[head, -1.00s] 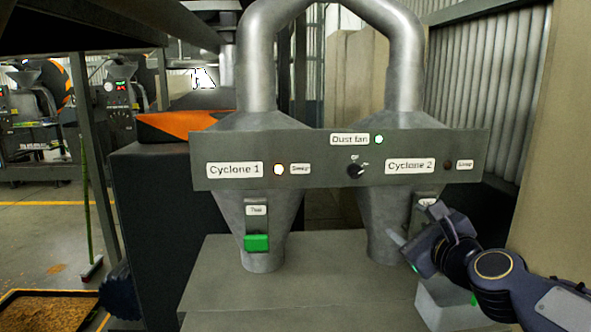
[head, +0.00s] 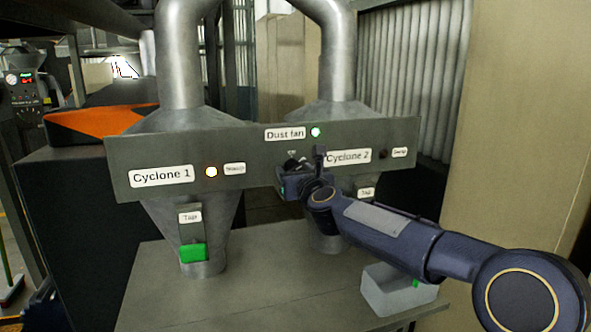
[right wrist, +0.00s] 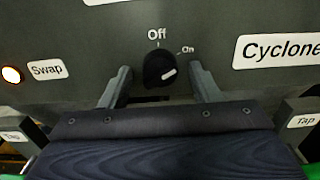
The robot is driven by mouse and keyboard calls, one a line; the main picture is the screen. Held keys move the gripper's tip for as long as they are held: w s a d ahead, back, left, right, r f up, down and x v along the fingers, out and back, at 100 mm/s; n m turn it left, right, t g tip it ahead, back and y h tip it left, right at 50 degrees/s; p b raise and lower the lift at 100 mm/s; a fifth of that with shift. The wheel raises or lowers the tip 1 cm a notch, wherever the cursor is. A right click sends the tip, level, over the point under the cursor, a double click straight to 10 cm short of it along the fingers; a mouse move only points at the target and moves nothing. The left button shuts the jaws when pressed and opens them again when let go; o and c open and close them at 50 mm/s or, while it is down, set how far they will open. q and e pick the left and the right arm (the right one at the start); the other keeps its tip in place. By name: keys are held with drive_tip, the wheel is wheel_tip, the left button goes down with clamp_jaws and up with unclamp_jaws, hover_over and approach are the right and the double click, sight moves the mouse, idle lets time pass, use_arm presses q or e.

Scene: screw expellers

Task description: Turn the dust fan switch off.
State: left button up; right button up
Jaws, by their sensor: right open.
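The dust fan switch is a black round knob (right wrist: 160,68) on the grey panel (head: 245,172), between "Off" above and "On" at its upper right. Its white mark points right and slightly up, towards "On". The green lamp (head: 316,132) beside the "Dust fan" label is lit. My right gripper (head: 307,158) is in front of the panel at the switch. In the right wrist view its open fingers stand either side of the knob, with gaps on both sides. In the head view the gripper largely covers the knob. My left gripper is not in view.
The lit Cyclone 1 swap lamp (head: 211,171) is left of the switch; the dark Cyclone 2 lamp (head: 383,153) is right. Below the panel are cyclone cones and a green tap handle (head: 193,253). A grey box (head: 398,289) stands on the grey platform (head: 235,300).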

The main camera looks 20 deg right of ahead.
drive_tip(key=c, duration=1)
drive_tip(key=shift+n, duration=0.4)
drive_tip(key=n, duration=1)
drive_tip(key=shift+d+n, duration=0.1)
drive_tip(key=shift+n, duration=0.6)
drive_tip(key=o, duration=1)
